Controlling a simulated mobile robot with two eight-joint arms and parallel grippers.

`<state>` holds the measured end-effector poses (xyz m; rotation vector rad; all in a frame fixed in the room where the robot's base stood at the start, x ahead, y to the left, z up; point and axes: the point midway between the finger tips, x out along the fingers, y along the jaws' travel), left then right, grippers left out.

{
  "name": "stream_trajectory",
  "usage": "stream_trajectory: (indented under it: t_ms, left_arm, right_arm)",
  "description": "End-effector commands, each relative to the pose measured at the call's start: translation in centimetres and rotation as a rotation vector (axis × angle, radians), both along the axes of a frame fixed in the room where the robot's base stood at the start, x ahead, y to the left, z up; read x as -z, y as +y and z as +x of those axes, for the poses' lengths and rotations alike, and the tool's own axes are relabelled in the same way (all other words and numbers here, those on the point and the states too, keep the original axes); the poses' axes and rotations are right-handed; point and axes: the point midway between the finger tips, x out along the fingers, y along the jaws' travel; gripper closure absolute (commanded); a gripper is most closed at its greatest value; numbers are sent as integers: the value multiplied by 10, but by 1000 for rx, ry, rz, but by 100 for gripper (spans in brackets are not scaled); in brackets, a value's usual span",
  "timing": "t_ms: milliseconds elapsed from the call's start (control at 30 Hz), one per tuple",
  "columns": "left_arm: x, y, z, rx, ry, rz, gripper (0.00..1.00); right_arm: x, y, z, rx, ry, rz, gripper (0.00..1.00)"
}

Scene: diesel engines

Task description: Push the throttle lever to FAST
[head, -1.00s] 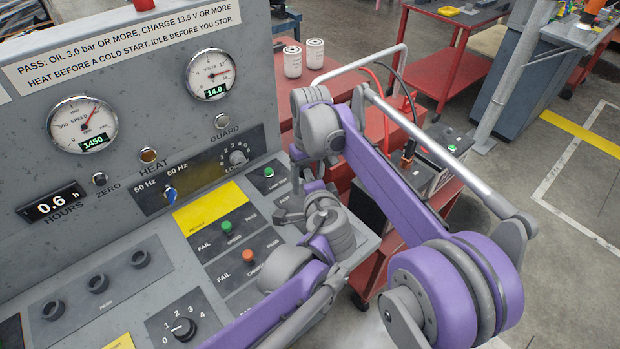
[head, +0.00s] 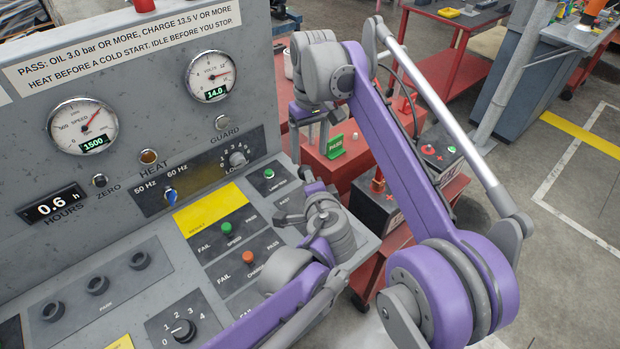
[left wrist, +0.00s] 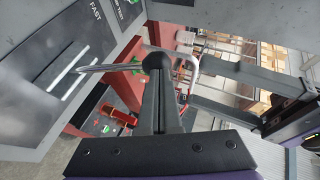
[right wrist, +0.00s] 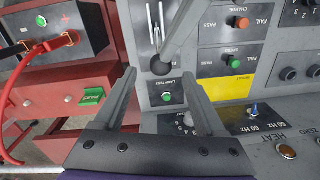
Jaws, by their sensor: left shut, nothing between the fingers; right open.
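The throttle lever (left wrist: 110,68) is a thin metal rod with a black ball knob (left wrist: 157,62), standing out from its slotted plate in the left wrist view. The FAST label (left wrist: 96,10) is at one end of the slots. The knob also shows in the right wrist view (right wrist: 162,66). My left gripper (left wrist: 159,80) is shut and empty, its tips at the knob; I cannot tell whether they touch. In the head view my left wrist hides most of the lever. My right gripper (right wrist: 163,90) is open and empty above the panel, clear of the lever.
The grey console's speed gauge (head: 83,127) reads 1500. Beyond the panel's right edge, a red cart carries a green PASS tag (head: 335,146) and a battery (head: 438,152).

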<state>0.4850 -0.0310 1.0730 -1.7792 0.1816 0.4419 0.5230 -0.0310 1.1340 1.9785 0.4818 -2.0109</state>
Motion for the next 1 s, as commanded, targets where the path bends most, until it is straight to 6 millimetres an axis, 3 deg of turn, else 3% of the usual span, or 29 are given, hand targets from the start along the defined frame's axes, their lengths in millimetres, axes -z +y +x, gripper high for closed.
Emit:
stream_trajectory:
  t_ms: [267,467,700,1000]
  left_arm:
    - [0,0,0,0,0,0,100]
    - [0,0,0,0,0,0,100]
    - [0,0,0,0,0,0,100]
    - [0,0,0,0,0,0,100]
  right_arm:
    - [-10,-14,-5,19,-24,0,27]
    - [0,-55,-30,82,-112,1,27]
    - [28,-101,-83,172,-236,3,27]
    - [81,-129,-170,298,-368,28,27]
